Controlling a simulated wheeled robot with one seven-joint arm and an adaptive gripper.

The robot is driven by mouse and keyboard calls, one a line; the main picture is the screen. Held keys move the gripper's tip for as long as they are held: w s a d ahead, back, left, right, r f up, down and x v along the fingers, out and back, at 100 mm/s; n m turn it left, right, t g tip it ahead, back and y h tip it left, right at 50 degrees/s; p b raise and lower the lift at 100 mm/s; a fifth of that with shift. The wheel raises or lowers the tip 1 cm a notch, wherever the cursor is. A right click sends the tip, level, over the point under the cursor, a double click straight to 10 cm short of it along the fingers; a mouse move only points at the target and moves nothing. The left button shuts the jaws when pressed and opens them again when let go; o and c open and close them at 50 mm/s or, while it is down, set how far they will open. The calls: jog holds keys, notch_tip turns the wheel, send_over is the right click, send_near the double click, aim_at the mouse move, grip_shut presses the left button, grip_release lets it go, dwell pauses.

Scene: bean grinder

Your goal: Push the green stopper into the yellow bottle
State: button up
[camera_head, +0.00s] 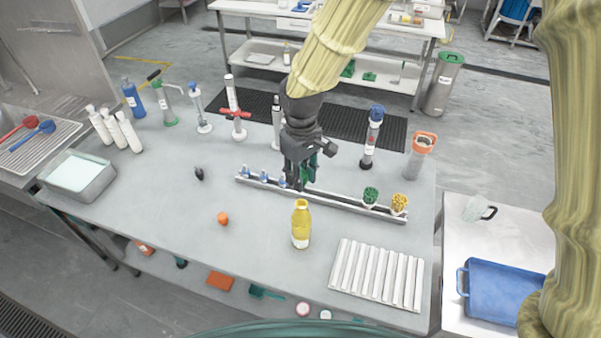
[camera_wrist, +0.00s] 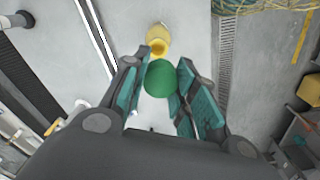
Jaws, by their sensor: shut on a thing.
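The yellow bottle (camera_head: 300,226) stands upright on the grey table in the head view, with its open mouth up. In the wrist view the yellow bottle (camera_wrist: 158,40) shows past the fingertips, its mouth facing the camera. My gripper (camera_head: 300,182) is behind the bottle and higher than its mouth in the head view. In the wrist view my gripper (camera_wrist: 163,80) is shut on the green stopper (camera_wrist: 160,78), which sits between the teal finger pads. The stopper is apart from the bottle mouth.
An orange stopper (camera_head: 223,218) and a black piece (camera_head: 199,173) lie left, with bare table around.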

jog(key=shift+w+f, duration=0.55)
jog(key=shift+f, duration=0.05)
jog(key=shift+s+f+b, duration=0.55)
jog(key=shift+s, duration=0.05)
jog(key=shift+w+f+b, duration=0.2)
jog(key=shift+f+b, duration=0.05)
jog(key=shift+f, duration=0.35)
jog(key=shift+w+f+b, duration=0.15)
jog(key=shift+f+b, duration=0.05)
jog(key=shift+f, duration=0.35)
jog(key=shift+s+f+b, duration=0.2)
jog(key=shift+f+b, duration=0.15)
jog(key=shift+f, duration=0.25)
jog(key=shift+w+f, duration=0.15)
jog(key=shift+f, duration=0.05)
jog(key=shift+r, duration=0.1)
jog(key=shift+p, duration=0.55)
jog(key=shift+f+b, duration=0.75)
jog(key=shift+f, duration=0.95)
